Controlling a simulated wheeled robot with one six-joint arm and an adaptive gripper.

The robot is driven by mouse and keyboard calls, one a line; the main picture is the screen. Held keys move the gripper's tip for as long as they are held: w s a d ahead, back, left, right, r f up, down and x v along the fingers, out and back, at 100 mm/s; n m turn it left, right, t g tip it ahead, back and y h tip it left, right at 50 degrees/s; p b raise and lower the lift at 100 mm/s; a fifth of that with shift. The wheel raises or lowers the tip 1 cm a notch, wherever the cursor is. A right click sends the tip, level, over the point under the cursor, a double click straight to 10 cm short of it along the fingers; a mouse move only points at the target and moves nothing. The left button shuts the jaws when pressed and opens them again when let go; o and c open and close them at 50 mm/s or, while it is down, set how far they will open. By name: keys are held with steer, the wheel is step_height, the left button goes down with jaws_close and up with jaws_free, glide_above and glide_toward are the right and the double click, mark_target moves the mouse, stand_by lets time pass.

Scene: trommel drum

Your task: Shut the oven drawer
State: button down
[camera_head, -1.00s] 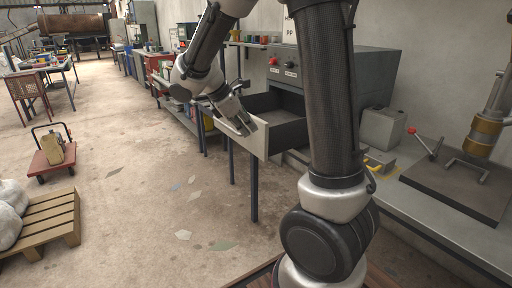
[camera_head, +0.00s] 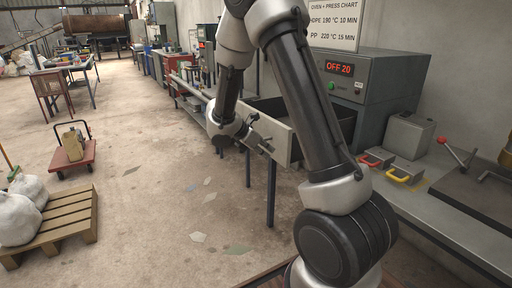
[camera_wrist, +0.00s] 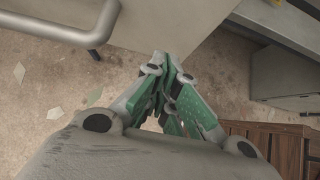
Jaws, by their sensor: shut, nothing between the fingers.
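The grey oven (camera_head: 372,84) stands on the workbench at the right in the head view, its display reading "OFF 20". Its drawer (camera_head: 281,137) is pulled out to the left, with a pale front panel and a dark, empty-looking inside. My gripper (camera_head: 266,146) is at the outer face of that front panel, and my arm hides part of the drawer. In the wrist view my gripper (camera_wrist: 172,92) is shut and empty, with green fingers. A grey bar handle (camera_wrist: 50,30) shows at the upper left, apart from the fingers. I cannot tell whether the fingers touch the panel.
The bench (camera_head: 430,210) holds a grey box (camera_head: 409,134), yellow-handled (camera_head: 398,177) and red-handled items, and a lever press. A wooden pallet (camera_head: 60,222) with white sacks and a red trolley (camera_head: 72,158) stand left. The floor between is open.

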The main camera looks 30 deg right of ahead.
steer(key=shift+d, duration=1.3)
steer(key=shift+r, duration=0.1)
steer(key=d, duration=2.3)
steer(key=w+d, duration=0.1)
steer(key=d, duration=1)
steer(key=shift+w+d, duration=0.1)
steer(key=shift+d, duration=0.65)
steer(key=shift+d+r, duration=0.1)
steer(key=shift+r, duration=0.05)
